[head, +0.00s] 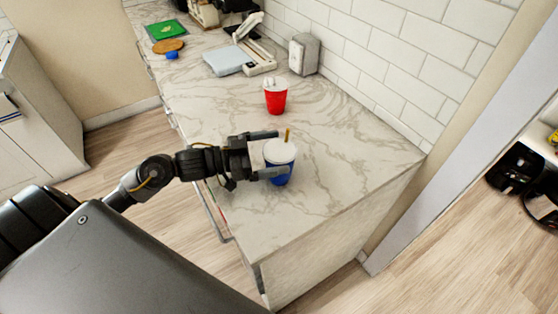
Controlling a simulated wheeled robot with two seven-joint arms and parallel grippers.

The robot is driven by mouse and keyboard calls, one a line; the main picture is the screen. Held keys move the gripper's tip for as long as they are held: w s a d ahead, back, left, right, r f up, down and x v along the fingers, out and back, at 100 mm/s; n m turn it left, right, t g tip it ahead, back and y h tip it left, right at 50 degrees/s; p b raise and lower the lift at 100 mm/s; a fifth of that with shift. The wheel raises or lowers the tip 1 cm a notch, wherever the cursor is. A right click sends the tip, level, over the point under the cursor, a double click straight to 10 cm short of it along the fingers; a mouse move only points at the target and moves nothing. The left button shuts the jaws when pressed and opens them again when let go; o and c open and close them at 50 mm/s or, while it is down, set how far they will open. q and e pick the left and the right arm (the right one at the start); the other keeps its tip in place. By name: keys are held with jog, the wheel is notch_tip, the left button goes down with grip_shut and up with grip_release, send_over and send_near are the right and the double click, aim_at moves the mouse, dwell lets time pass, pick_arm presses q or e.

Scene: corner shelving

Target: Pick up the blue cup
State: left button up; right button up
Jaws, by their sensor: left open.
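The blue cup (281,175) has a white lid and a yellow-brown straw and stands upright on the marble counter (330,185). My left gripper (272,153) is open at the cup. One finger lies on the far side of the lid and the other crosses the near side of the cup, so the cup is between them. I cannot tell whether the fingers touch it. Part of the cup's left side is hidden by the gripper. My right gripper is not in view.
A red cup (276,100) with a white lid stands farther back on the counter. Behind it are a grey box (303,54), a white scale-like device (246,60), a blue item (172,55) and a green board (166,30). A tiled wall (400,60) borders the right side.

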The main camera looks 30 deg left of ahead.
pick_arm(q)
jog(key=shift+x, duration=1)
jog(key=c, duration=1.3)
jog(key=shift+r, duration=0.9)
jog(key=s+a+r+b, duration=0.1)
jog(key=s+a+r, duration=0.1)
jog(key=a+r, duration=0.1)
jog(key=s+a+r, duration=0.3)
jog(key=a+r, duration=0.1)
jog(key=a, duration=0.1)
jog(key=s+a+r+b, duration=0.1)
jog(key=s+a+r, duration=0.1)
jog(key=a+r, duration=0.2)
jog(key=shift+s+a+b, duration=0.1)
jog(key=shift+s+b, duration=0.05)
jog(key=shift+b, duration=0.2)
